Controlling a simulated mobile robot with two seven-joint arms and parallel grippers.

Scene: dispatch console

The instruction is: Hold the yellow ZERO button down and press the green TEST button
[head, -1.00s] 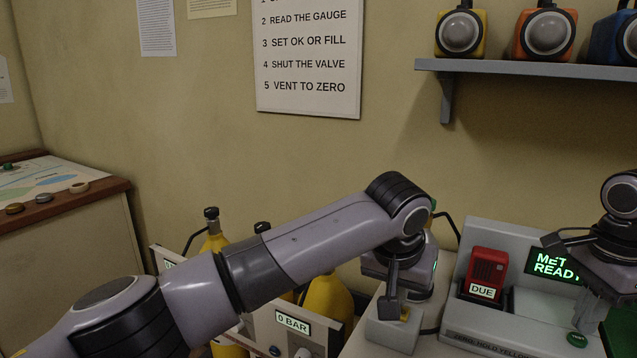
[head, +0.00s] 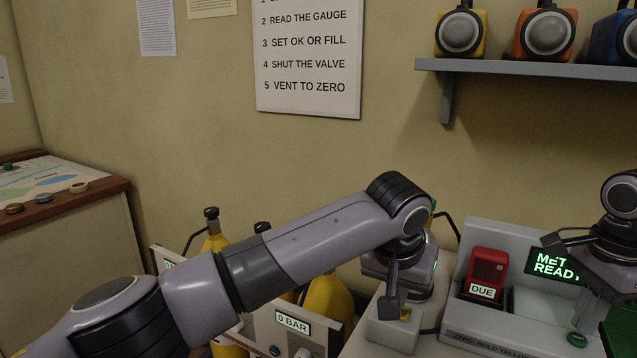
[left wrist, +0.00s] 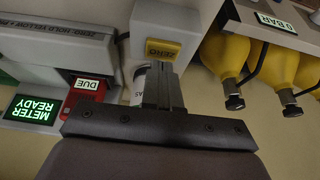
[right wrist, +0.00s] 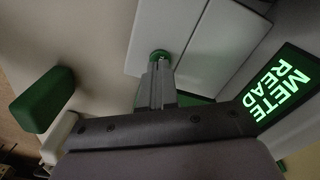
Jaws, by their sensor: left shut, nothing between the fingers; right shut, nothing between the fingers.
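The yellow ZERO button (left wrist: 157,50) is on a small grey box (head: 392,333), and only a sliver of it shows in the head view. My left gripper (head: 391,301) is shut and empty, pointing down at this button. In the left wrist view its fingertips (left wrist: 161,66) overlap the button's edge; I cannot tell if they press it. The green TEST button (head: 577,339) is on the grey console's front. My right gripper (head: 586,312) is shut and empty, just above it. In the right wrist view its fingertips (right wrist: 159,64) overlap the green button (right wrist: 159,54); contact is unclear.
The console's display (head: 553,264) reads METER READY. A red meter (head: 486,272) marked DUE sits in the console's left bay, with an empty-looking pale bay beside it. Yellow cylinders (head: 328,300) stand behind a 0 BAR panel (head: 293,323) at left. A shelf (head: 540,69) hangs above.

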